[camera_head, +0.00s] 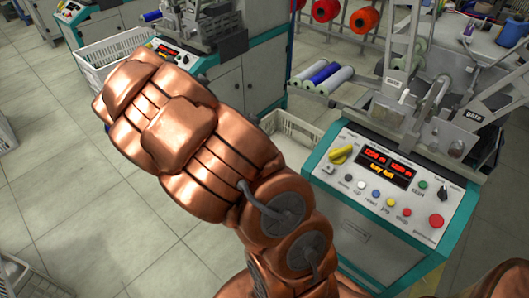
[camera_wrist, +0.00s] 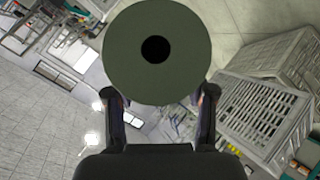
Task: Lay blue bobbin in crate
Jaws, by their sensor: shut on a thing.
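My gripper (camera_wrist: 161,98) shows in the wrist view with a finger on each side of a bobbin (camera_wrist: 187,75), shut on it. The bobbin points end-on at the camera: a round dark grey-green end face with a black centre hole. Its wound side is hidden, so I cannot tell its thread colour. In the head view my copper arm hides the gripper and the held bobbin. A pale slatted crate (camera_head: 120,47) stands on the floor at upper left. Another pale crate (camera_head: 292,128) is partly hidden behind my arm. A pale crate also shows right in the wrist view (camera_wrist: 262,112).
A winding machine (camera_head: 395,185) with buttons and a red display stands at right. Its rack holds a blue bobbin (camera_head: 325,72) between white ones. A second machine (camera_head: 180,60) stands behind my arm. Tiled floor (camera_head: 50,200) is clear at left.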

